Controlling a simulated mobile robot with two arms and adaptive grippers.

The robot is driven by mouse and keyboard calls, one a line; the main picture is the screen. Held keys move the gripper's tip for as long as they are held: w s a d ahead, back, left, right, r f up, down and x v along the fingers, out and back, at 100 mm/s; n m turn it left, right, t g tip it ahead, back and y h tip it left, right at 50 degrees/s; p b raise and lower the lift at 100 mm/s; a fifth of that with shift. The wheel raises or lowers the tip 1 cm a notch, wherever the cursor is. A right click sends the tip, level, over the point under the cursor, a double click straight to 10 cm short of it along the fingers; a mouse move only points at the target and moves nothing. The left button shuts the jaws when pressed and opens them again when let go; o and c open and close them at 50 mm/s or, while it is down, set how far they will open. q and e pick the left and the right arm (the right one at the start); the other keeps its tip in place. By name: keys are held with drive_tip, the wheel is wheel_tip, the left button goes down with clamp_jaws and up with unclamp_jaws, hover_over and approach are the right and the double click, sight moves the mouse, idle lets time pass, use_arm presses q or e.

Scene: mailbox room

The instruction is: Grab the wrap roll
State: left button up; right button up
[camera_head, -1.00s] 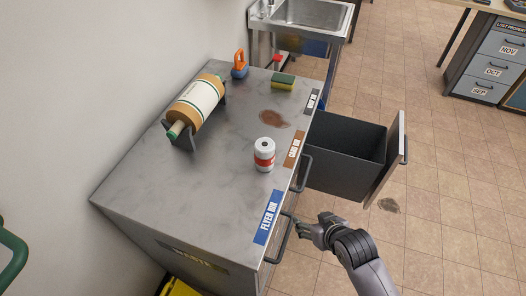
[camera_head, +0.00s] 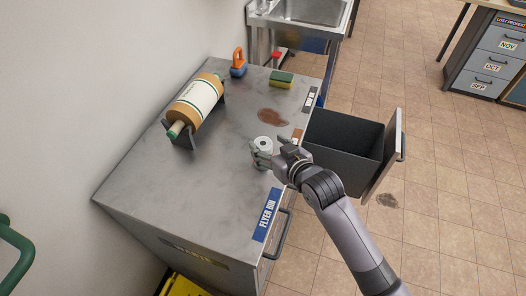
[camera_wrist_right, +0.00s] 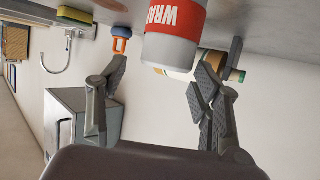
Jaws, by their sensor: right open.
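The wrap roll (camera_head: 264,144) is a small white roll with a red band, standing upright on the grey cabinet top (camera_head: 215,180). In the right wrist view the roll (camera_wrist_right: 174,38) shows part of its red lettered label. My right gripper (camera_head: 268,159) is at the roll's near right side in the head view, and its fingers hide the roll's lower part. In the right wrist view the gripper's fingers (camera_wrist_right: 155,85) are spread apart, with the roll ahead between them. I cannot tell whether a finger touches it. My left gripper is not in view.
A large paper roll on a holder (camera_head: 195,105) stands at the cabinet's left. An orange-and-blue item (camera_head: 238,66), a sponge (camera_head: 281,79) and a brown stain (camera_head: 272,116) are farther back. An open drawer (camera_head: 345,145) juts out right. The front cabinet top is clear.

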sight(258, 140)
drive_tip(key=shift+s+a+f+p+x, duration=0.1)
drive_tip(key=shift+p+x, duration=0.1)
drive_tip(key=shift+x, duration=0.95)
drive_tip(key=shift+s+a+f+p+x, duration=0.1)
drive_tip(key=shift+p+x, duration=0.1)
drive_tip(key=shift+x, duration=0.9)
drive_tip(key=shift+s+a+f+p+x, duration=0.1)
drive_tip(key=shift+p+x, duration=0.1)
drive_tip(key=shift+x, duration=0.95)
drive_tip(key=shift+d, duration=0.1)
drive_tip(key=shift+c, duration=0.5)
drive_tip(key=c, duration=0.9)
drive_tip(key=shift+c, duration=0.3)
drive_tip(key=shift+c, duration=0.7)
